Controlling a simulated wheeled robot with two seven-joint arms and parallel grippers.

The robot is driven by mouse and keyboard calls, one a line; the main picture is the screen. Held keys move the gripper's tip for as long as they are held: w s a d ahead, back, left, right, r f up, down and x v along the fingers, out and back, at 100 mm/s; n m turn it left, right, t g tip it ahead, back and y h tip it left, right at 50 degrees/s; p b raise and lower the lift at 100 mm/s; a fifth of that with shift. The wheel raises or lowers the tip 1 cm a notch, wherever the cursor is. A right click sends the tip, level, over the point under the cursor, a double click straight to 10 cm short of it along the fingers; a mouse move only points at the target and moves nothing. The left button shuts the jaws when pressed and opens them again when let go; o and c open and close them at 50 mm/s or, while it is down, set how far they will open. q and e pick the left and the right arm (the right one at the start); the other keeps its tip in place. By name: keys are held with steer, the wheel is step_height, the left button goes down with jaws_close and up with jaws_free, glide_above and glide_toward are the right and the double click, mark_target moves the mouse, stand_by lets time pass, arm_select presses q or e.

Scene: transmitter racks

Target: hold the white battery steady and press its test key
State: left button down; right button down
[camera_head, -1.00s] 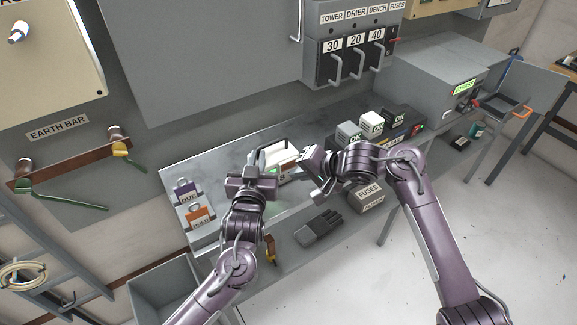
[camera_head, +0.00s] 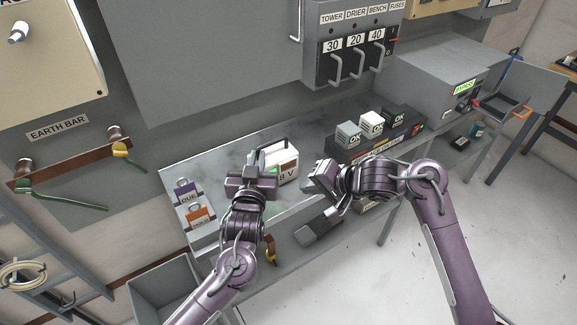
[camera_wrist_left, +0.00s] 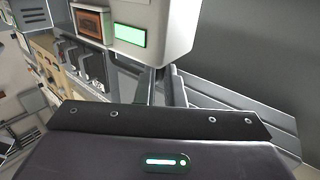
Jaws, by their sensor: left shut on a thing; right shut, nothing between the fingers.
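The test key cannot be made out.

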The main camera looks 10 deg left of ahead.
arm_select(q)
steer(key=shift+r, duration=0.2)
steer(key=c, duration=1.5)
jaws_free()
steer(key=shift+o, duration=0.2)
steer(key=shift+s+f, duration=0.1)
